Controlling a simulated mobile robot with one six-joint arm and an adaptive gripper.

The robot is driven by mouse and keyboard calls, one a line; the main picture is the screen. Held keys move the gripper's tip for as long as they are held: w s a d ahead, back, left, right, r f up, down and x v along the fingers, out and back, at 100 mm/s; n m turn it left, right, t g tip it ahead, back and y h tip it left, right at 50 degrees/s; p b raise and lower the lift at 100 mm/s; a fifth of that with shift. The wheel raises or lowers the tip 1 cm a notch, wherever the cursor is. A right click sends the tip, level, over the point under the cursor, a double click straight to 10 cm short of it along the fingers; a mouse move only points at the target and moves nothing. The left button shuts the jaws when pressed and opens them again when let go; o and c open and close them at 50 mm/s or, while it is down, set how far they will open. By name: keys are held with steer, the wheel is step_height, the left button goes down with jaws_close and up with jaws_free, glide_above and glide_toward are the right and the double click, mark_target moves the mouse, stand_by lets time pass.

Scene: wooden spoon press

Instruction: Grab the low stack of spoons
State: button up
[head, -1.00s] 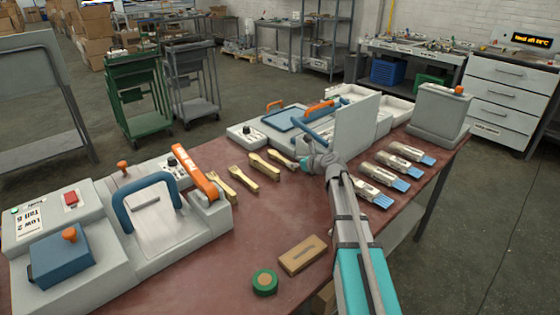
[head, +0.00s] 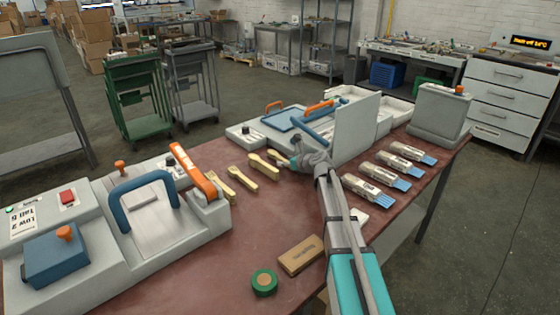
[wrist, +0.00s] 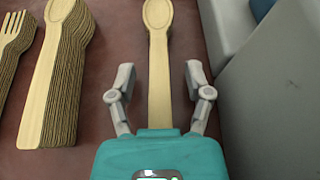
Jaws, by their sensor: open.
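The low stack of spoons (wrist: 159,60) lies in the middle of the wrist view, a thin pale wooden stack with its bowl at the top. It also shows in the head view (head: 278,157), partly hidden by my gripper. My gripper (wrist: 160,78) is open, with one finger on each side of the spoon handle and clear gaps between. I cannot tell its exact height above the stack. A much taller stack of spoons (wrist: 58,75) stands to the left, also visible in the head view (head: 264,167).
Fork stacks (head: 243,179) stand farther left, one cut off in the wrist view (wrist: 12,45). A grey press (head: 357,125) rises close on the right of the low stack. Wrapped cutlery packs (head: 376,191) lie right of my arm. A tape roll (head: 264,282) and brown box (head: 301,255) lie in front.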

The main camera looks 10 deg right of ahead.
steer(key=shift+c, duration=0.2)
jaws_close()
steer(key=shift+r, duration=0.15)
stand_by(0.3)
steer(key=shift+r+p, duration=0.95)
steer(key=shift+p, duration=0.15)
steer(key=w+a+r+p, duration=0.7)
steer(key=a+r+p, duration=0.3)
steer(key=a, duration=0.2)
steer(key=shift+w+r+p, duration=0.15)
steer(key=shift+r+p, duration=0.25)
